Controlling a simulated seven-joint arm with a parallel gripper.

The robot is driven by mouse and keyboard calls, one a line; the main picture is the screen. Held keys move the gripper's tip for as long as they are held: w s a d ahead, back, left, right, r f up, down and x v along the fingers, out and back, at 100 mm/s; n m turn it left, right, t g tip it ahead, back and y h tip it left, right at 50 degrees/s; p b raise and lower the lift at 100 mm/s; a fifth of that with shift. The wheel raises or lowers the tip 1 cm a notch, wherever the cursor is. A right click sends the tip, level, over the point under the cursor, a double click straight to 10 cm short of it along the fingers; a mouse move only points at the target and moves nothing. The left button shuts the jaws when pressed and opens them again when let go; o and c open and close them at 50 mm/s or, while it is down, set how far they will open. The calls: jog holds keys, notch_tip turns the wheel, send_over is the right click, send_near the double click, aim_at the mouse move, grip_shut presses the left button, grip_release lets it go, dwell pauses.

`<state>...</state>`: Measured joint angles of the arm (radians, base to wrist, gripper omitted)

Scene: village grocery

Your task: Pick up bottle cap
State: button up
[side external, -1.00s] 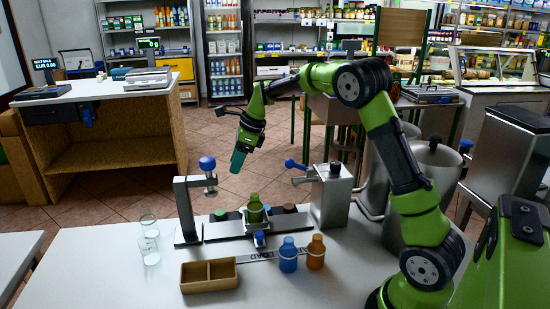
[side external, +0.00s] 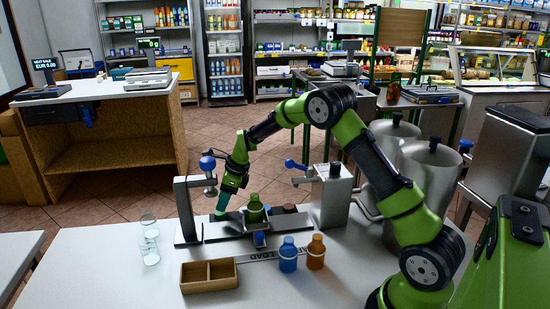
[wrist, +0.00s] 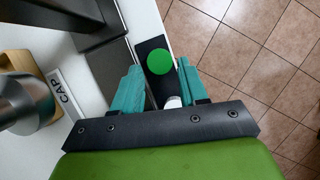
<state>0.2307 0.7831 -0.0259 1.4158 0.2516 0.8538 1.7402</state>
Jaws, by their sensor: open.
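A round green bottle cap (wrist: 160,62) lies on a dark strip (wrist: 154,45) in the wrist view. It appears between the teal fingertips of my gripper (wrist: 159,70), with a visible gap to each finger. My gripper is open and empty. In the side view, my gripper (side external: 222,208) points down at the left part of the bench fixture, and its fingers hide the green cap there. Whether the fingertips are level with the cap or above it, I cannot tell. A green bottle (side external: 254,212) stands in the fixture just right of my gripper.
A post with a blue ball (side external: 207,163) stands close left of my gripper. A metal press block (side external: 333,196) with a blue-knobbed lever is at right. A blue bottle (side external: 288,257), an orange bottle (side external: 316,254) and a wooden tray (side external: 209,288) stand in front. Clear glasses (side external: 149,238) are at left.

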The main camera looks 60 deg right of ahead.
aim_at(220, 214)
jog(key=x, duration=0.3)
jog(key=shift+s+f, duration=0.1)
jog(key=shift+f, duration=0.2)
jog(key=c, duration=0.6)
jog(key=shift+c, duration=0.2)
